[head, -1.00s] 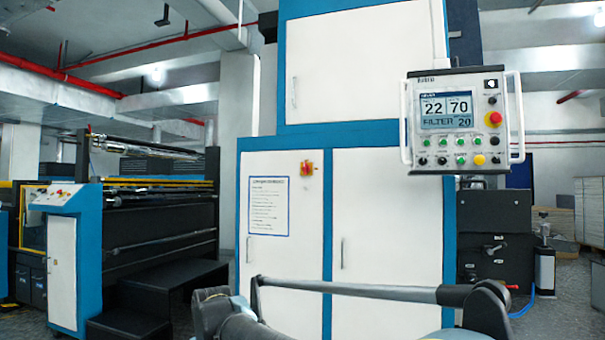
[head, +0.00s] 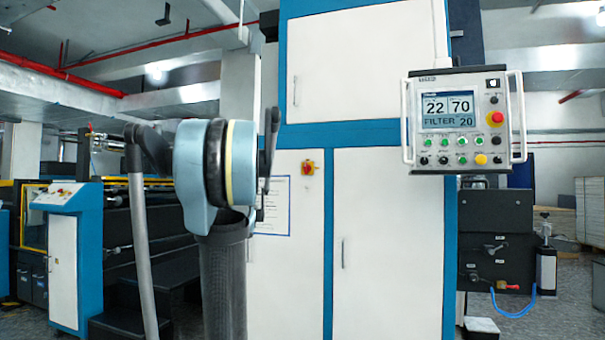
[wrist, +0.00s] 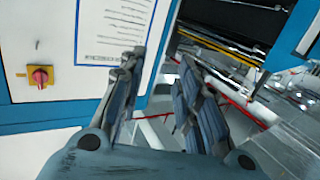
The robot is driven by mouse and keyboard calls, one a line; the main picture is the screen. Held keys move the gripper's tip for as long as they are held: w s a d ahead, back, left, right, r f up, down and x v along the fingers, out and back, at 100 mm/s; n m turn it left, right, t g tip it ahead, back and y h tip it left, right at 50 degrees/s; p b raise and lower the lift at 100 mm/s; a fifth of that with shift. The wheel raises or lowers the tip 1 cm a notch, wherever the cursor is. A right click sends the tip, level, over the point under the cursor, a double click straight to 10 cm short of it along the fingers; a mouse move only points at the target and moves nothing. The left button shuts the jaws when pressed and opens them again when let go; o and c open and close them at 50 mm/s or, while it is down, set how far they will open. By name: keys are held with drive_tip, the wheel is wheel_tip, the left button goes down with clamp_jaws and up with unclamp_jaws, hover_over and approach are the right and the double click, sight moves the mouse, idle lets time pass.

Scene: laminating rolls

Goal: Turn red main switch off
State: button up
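The red main switch (head: 308,168) is a small red knob on a yellow plate, on the white cabinet door left of centre in the head view. In the wrist view the switch (wrist: 40,77) shows at the left, clear of my fingers. My gripper (wrist: 158,75) is open and empty, its two fingers apart in the wrist view. In the head view only dark parts of its end show, just left of the switch and partly covering the notice sheet. The switch itself is unobstructed there.
A notice sheet (wrist: 116,30) is fixed to the same door. The control panel (head: 463,120), with buttons and a display, hangs at the right. A roller machine (head: 62,250) stands at the left. A door handle (head: 343,252) sticks out right of the switch.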

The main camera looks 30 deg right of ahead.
drive_tip(key=w+d+r+m+h, duration=0.2)
drive_tip(key=w+d+r+h, duration=0.15)
drive_tip(key=d+r, duration=0.4)
drive_tip(key=m+g+h, duration=0.1)
drive_tip(key=m+h, duration=0.3)
drive_tip(key=h, duration=0.4)
approach(305, 168)
drive_tip(key=x, duration=0.9)
drive_tip(key=shift+a, duration=0.1)
drive_tip(key=shift+c, duration=0.6)
clamp_jaws()
